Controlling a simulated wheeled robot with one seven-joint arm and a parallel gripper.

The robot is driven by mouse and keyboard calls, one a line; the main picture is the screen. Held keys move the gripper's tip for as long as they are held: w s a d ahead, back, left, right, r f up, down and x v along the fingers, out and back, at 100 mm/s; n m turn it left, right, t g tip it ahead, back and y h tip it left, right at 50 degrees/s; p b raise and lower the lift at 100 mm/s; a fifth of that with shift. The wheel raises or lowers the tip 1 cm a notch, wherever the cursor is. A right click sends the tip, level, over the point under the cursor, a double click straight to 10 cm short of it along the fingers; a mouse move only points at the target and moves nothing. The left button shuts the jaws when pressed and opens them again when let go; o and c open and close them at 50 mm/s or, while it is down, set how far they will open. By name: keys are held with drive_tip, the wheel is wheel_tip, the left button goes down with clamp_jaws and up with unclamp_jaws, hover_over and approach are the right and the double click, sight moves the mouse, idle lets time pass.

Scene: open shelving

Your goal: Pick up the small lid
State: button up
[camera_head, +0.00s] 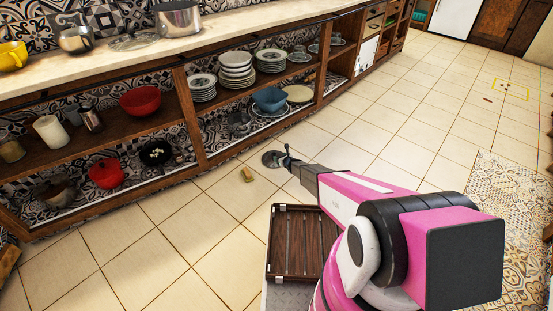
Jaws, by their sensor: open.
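A small round grey lid-like disc (270,159) lies on the tiled floor in front of the lower shelf. My gripper (287,157) is right beside it, at its right edge in the picture, and its dark fingers overlap the disc in view. The jaws are open. I cannot tell whether a finger touches the disc. A clear glass lid (134,43) also lies on the countertop at the upper left, far from my gripper.
The open shelving (187,108) runs along the left and holds plates, bowls and pots. A small tan block (247,174) lies on the floor near the disc. My slatted wooden tray (290,240) is below.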

sight(274, 154)
drive_tip(key=x, duration=0.9)
drive_tip(key=shift+d+f, duration=0.25)
drive_tip(key=shift+f, duration=0.1)
drive_tip(key=shift+w+a+f, duration=0.15)
drive_tip(key=shift+w+a, duration=0.15)
drive_tip(key=shift+w, duration=0.1)
drive_tip(key=c, duration=1.1)
